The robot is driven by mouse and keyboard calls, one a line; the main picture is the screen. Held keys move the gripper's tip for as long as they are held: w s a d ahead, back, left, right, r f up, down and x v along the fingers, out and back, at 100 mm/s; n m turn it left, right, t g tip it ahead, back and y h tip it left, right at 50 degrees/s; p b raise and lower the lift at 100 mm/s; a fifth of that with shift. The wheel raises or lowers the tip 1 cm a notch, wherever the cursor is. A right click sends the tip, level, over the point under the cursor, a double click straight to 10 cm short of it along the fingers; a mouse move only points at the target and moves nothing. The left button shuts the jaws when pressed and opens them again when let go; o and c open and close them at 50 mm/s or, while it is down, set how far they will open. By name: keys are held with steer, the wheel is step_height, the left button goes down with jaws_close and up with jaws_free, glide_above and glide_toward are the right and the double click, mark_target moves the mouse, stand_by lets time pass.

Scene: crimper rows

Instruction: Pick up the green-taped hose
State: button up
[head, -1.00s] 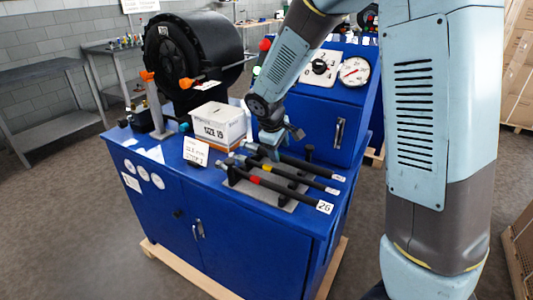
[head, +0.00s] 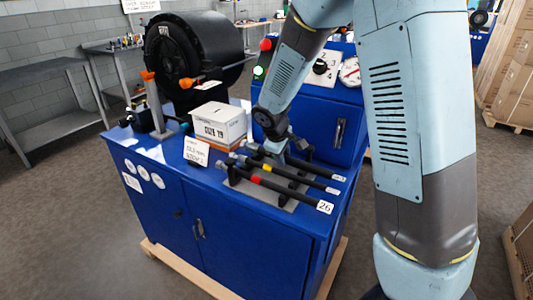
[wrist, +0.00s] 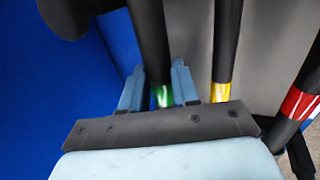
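The green-taped hose lies in the rack as the farthest of three black hoses; its tagged end (head: 334,177) shows in the head view, while my gripper hides its tape there. In the wrist view its green tape (wrist: 162,96) shows between my fingers. My gripper (head: 281,158) is low over the hose's left part. In the wrist view my gripper's fingers (wrist: 158,85) stand apart, one on each side of the hose, with little room; firm contact is not visible. The yellow-taped hose (wrist: 221,60) is close beside the right finger.
The red-taped hose (head: 290,191) is nearest in the rack, tagged 26. A white box (head: 219,122) and a sign card (head: 196,151) stand left of the rack on the blue cabinet (head: 250,240). A blue panel box with gauges (head: 318,125) rises behind the rack.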

jaws_close()
stand_by(0.4)
